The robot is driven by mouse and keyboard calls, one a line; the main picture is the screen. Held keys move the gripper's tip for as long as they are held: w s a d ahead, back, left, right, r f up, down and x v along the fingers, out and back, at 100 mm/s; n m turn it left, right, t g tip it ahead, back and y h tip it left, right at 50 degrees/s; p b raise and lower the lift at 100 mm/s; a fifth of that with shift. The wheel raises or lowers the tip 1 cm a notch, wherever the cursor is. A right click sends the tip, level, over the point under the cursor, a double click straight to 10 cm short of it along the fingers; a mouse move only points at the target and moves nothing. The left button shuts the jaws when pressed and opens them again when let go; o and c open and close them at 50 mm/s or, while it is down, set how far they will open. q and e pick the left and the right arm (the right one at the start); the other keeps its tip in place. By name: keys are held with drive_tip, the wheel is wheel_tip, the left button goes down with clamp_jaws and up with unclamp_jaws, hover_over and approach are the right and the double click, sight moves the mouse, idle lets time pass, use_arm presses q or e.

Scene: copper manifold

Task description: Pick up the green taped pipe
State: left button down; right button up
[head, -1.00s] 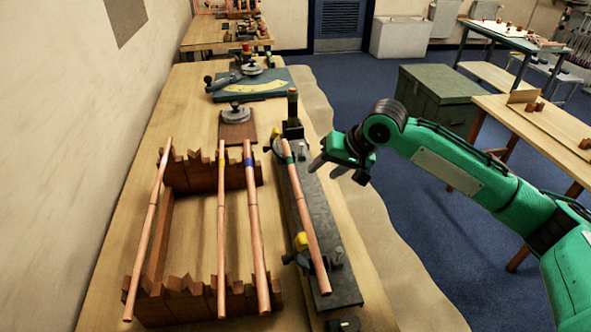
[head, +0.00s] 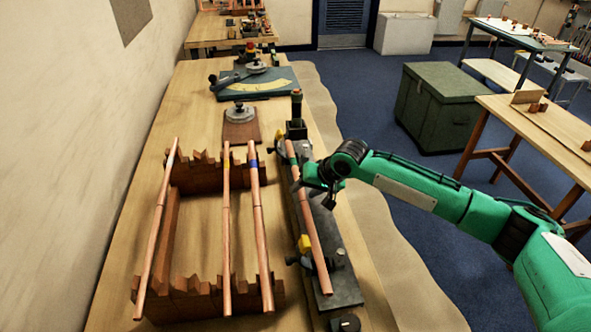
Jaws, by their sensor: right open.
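The green taped pipe (head: 308,220) is a copper pipe with a green band near its far end. It lies lengthwise along a dark metal fixture (head: 345,288) on the right side of the workbench. My right gripper (head: 300,186) is open at the pipe, just nearer than the green band. Its fingers overlap the pipe in the picture; I cannot tell whether they touch it. My left gripper is not in view.
A wooden notched rack (head: 168,215) left of the fixture carries a plain-looking pipe (head: 155,235), a yellow-banded pipe (head: 227,240) and a blue-banded pipe (head: 260,235). A yellow clamp part (head: 304,243) sits beside the green taped pipe. A blue bending plate (head: 262,82) lies farther back.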

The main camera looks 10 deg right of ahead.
clamp_jaws()
drive_tip(key=shift+r, duration=0.1)
idle(1.2)
